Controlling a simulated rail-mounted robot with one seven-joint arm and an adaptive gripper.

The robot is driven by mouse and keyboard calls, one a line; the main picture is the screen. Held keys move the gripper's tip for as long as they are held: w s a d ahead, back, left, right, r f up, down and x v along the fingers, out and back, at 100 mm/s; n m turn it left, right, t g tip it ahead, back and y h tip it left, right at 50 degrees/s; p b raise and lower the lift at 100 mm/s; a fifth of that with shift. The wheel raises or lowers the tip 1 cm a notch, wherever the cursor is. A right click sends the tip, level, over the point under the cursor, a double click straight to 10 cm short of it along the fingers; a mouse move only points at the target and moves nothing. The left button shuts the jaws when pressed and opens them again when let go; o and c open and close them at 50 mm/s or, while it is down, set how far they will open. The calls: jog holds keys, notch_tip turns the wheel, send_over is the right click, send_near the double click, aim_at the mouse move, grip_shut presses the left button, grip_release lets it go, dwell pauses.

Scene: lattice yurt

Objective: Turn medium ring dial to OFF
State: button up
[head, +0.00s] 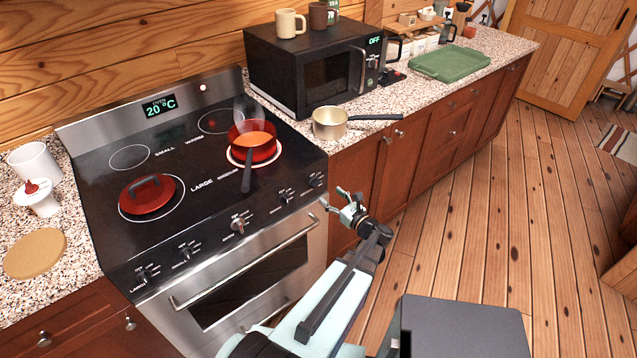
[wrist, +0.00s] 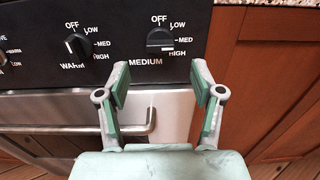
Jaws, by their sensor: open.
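The medium ring dial (wrist: 160,40) is a black knob at the right end of the stove's front panel, above the word MEDIUM. Its grip bar lies level, in line with the MED mark rather than up at OFF. In the head view the dial (head: 316,180) is small and its setting cannot be read. My gripper (wrist: 161,78) is open and empty, just below and in front of the dial, with its fingers apart and not touching it. In the head view my gripper (head: 342,204) is in front of the stove's right corner.
The warm dial (wrist: 76,44) sits left, its bar near upright. A red pan (head: 252,150) with orange contents steams on a ring with a lit edge. A red lid (head: 151,193) lies on another ring. The oven handle (head: 246,262) juts out below the dials. A beige pot (head: 331,123) stands right.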

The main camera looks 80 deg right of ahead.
aim_at(318, 185)
jog(key=p+x, duration=0.2)
jog(key=x, duration=0.5)
jog(key=shift+w+d, duration=0.2)
jog(key=shift+w, duration=0.05)
jog(key=c, duration=1.1)
